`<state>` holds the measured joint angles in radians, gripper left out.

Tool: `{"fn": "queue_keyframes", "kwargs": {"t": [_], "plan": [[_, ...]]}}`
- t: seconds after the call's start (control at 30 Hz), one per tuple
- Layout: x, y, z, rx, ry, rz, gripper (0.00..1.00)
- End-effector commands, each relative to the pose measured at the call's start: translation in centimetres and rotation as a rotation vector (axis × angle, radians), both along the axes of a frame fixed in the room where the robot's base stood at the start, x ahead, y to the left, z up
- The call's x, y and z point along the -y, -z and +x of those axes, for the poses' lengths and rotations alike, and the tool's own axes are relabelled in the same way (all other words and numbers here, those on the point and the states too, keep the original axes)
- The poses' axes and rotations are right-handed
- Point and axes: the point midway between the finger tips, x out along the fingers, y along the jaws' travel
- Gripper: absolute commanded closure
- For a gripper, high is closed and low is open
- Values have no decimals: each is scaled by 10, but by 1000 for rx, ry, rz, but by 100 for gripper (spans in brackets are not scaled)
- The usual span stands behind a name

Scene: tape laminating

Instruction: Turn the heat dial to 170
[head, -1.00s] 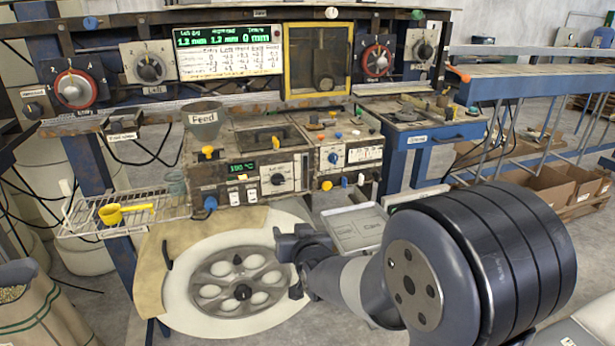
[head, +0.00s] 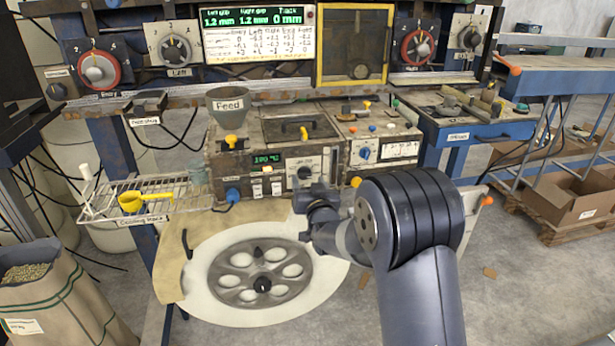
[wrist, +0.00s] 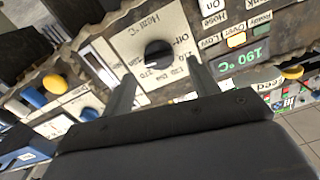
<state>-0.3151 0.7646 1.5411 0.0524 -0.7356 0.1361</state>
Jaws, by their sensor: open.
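The heat dial (head: 304,173) is a black knob on a pale plate on the front of the machine under the feed hopper. In the wrist view the heat dial (wrist: 158,54) shows larger, with printed marks around it that are hard to read. A green display (wrist: 243,60) beside it reads 190 °C. My gripper (wrist: 161,84) is open, with one finger on each side below the dial, and nothing is between the fingers. In the head view my gripper (head: 316,205) is just in front of the machine, partly hidden by its own wrist.
A white round table (head: 330,270) with a grey holed disc (head: 262,272) lies below the machine. A wire rack (head: 165,190) with a yellow scoop (head: 140,200) stands at the left. A second panel with knobs (head: 385,145) adjoins at the right.

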Motion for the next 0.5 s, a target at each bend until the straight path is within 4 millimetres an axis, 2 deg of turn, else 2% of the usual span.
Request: {"fn": "queue_keyframes", "kwargs": {"t": [0.2, 0.5], "plan": [[-5, 0, 20, 0, 0, 0, 43], [-7, 0, 24, 0, 0, 0, 43]]}}
